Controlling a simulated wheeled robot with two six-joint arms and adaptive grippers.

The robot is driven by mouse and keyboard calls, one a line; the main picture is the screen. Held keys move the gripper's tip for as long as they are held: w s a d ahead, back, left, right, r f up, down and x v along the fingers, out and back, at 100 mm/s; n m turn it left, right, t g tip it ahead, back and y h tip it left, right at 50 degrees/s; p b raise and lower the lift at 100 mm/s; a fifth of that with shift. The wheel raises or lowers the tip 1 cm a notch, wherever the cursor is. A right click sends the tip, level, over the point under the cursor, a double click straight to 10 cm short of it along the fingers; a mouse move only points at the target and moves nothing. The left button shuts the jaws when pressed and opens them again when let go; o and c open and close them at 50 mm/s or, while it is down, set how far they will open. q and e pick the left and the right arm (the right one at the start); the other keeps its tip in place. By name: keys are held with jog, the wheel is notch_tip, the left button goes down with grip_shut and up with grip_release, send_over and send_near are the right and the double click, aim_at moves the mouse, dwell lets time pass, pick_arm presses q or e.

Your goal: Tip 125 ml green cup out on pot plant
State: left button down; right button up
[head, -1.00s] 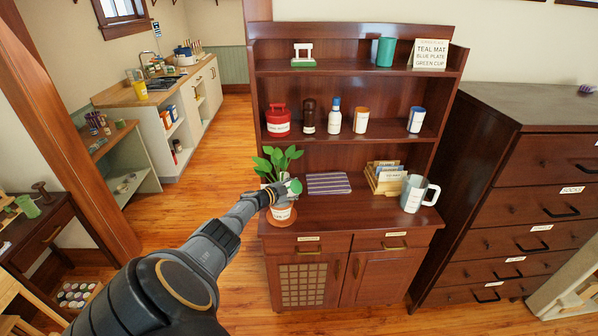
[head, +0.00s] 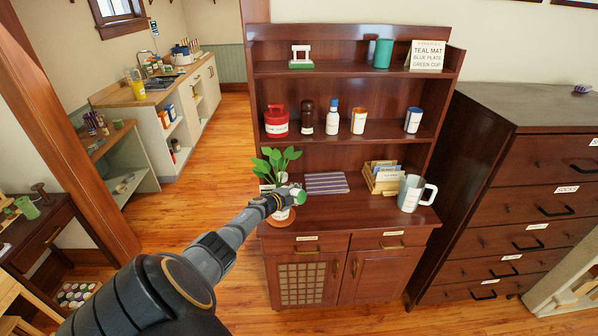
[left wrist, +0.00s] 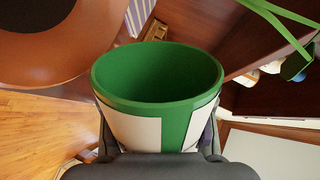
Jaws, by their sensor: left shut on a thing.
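The pot plant (head: 275,166) stands at the front left of the brown cabinet's counter, with green leaves. My left gripper (head: 287,199) is in front of the plant, at pot height. In the left wrist view the green cup (left wrist: 158,82), with white patches, sits between the fingers. Its mouth faces the camera and shows bare green inside. I cannot tell its tilt or contents. My right gripper is not in view.
A striped book or mat (head: 326,183), a card holder (head: 383,178) and a large mug (head: 411,192) stand on the counter to the right. Shelves above hold a red pot (head: 277,122), bottles and a teal cup (head: 382,53).

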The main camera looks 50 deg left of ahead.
pick_arm(q)
jog(key=f+m+y+b, duration=0.1)
jog(key=m, duration=0.1)
jog(key=m+y+b, duration=0.1)
jog(key=f+m+y+b, duration=0.1)
jog(key=m+b, duration=0.1)
jog(key=shift+d+f+m, duration=0.3)
jog(key=shift+d, duration=0.1)
